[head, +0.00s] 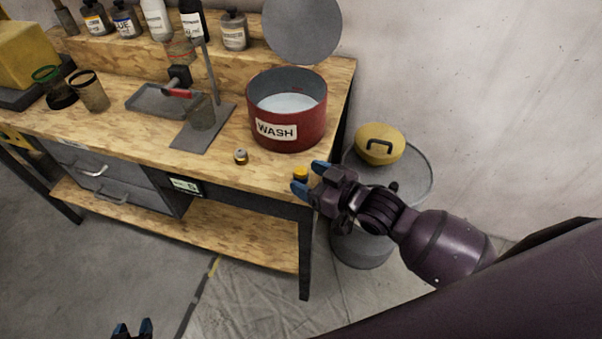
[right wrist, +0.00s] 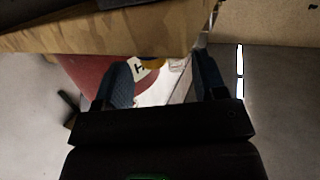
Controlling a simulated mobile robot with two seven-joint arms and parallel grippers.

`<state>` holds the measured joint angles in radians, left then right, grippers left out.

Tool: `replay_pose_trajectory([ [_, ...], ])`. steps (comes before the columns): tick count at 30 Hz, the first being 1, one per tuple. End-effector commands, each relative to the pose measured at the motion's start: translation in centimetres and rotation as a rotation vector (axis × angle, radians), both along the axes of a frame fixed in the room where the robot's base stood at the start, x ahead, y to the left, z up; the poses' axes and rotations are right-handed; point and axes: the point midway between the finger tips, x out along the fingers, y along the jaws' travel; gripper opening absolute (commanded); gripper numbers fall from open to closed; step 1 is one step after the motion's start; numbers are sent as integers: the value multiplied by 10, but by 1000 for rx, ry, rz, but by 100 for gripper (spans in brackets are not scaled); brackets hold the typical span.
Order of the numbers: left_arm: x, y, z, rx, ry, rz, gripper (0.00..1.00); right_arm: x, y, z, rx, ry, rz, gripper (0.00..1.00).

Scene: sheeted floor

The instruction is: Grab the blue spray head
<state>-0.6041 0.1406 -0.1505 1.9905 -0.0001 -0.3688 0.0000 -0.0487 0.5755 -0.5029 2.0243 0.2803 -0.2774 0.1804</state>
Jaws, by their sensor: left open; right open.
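I cannot make out a blue spray head in either view; the only blue I can clearly tell is on my fingertips. My right gripper (head: 310,178) is open at the bench's front right corner. A small yellow-capped item (head: 300,174) shows right by its fingertips, partly hidden by them. In the right wrist view the open fingers (right wrist: 163,76) frame a small yellow thing (right wrist: 153,63), with white and red surfaces around it. My left gripper (head: 132,329) is open at the bottom edge, low over the floor and away from the bench.
Several bottles (head: 157,20) line the back shelf.

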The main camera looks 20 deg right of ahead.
Motion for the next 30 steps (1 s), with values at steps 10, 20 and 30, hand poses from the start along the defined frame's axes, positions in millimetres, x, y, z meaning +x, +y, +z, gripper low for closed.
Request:
replay_pose_trajectory([
  [10, -1, 0, -1, 0, 1, 0, 43, 39, 18, -6, 0, 1, 0, 65],
  [20, 1, 0, 0, 1, -1, -1, 43, 44, 21, -7, -1, 1, 0, 65],
  [30, 3, 0, 1, 2, -6, -3, 43, 44, 21, -7, -1, 1, 0, 14],
])
